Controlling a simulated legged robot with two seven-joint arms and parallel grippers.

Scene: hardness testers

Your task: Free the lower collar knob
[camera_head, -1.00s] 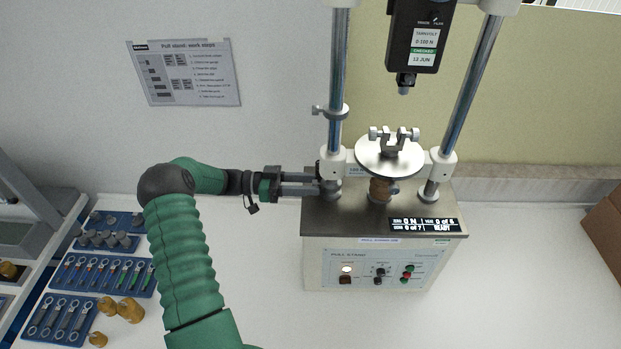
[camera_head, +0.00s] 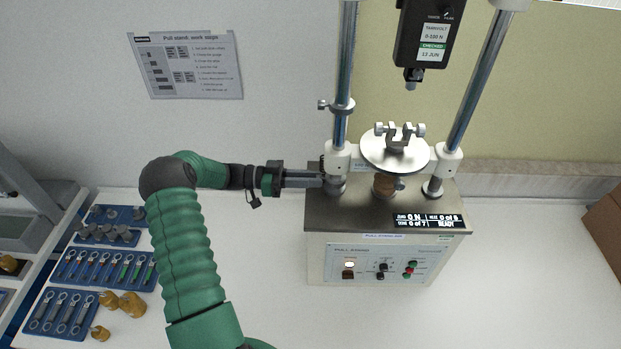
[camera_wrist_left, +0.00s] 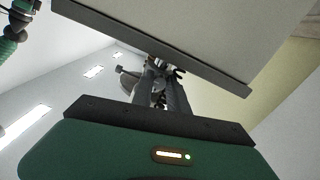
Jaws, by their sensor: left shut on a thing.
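The pull stand (camera_head: 385,215) stands on the bench with two steel columns. On its left column, a white lower collar (camera_head: 337,160) sits just above the base, and a smaller upper collar with a side knob (camera_head: 336,105) sits higher up. My left gripper (camera_head: 322,180) reaches in level from the left, with its fingers at the left side of the lower collar. It is shut on the lower collar knob, which the fingers mostly hide. In the left wrist view the finger pair (camera_wrist_left: 160,95) runs close together under the stand's pale body; the knob is not clear there. My right gripper is out of view.
A round plate with a clamp (camera_head: 395,150) stands between the columns, below the hanging black gauge (camera_head: 424,38). Blue trays of tools (camera_head: 103,268) and several brass pieces (camera_head: 130,305) lie at the left. The bench in front of the stand is clear.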

